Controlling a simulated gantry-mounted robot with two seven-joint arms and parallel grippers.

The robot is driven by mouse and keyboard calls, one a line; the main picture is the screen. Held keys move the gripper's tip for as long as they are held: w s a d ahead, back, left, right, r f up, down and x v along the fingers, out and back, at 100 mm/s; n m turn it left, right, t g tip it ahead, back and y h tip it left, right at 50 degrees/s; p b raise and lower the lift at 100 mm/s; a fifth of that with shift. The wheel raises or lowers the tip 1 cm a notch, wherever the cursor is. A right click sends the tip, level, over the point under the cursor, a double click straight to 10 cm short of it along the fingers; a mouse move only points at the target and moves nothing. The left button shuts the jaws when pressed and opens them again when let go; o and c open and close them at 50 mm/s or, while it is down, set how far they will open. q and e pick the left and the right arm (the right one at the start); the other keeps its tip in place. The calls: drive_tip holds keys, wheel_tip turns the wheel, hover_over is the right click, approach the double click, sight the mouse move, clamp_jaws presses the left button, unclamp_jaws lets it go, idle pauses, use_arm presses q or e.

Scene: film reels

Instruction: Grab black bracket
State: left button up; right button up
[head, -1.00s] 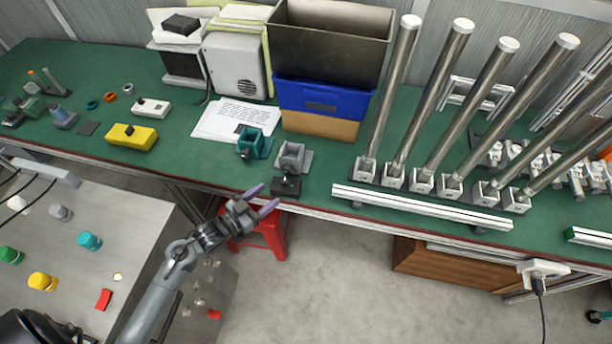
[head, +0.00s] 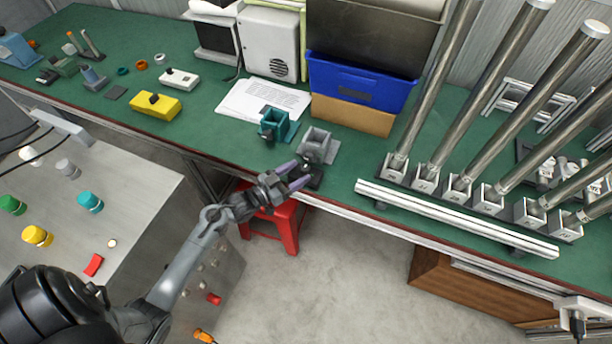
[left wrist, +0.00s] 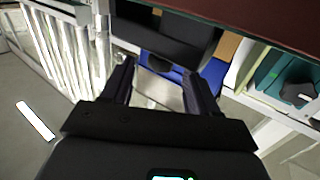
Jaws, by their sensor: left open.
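The black bracket (head: 315,176) lies on the green bench top at its front edge, just in front of a grey bracket (head: 318,146). My left gripper (head: 302,173) is at the front edge of the bench, its two purple-grey fingers open and pointing at the black bracket. They partly hide it in the head view. In the left wrist view, a dark block that looks like the black bracket (left wrist: 165,38) shows beyond and between the open fingertips (left wrist: 160,70). I cannot tell whether they touch it. My right gripper is not in view.
A teal bracket (head: 274,124) stands left of the grey one. A white rail (head: 455,218) lies along the front edge at right, before several metal tubes in blocks. A blue bin (head: 357,83) stands behind. A red stool (head: 277,228) is below.

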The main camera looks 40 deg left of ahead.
use_arm(q)
drive_tip(key=shift+x, duration=1.15)
drive_tip(key=shift+c, duration=0.2)
clamp_jaws()
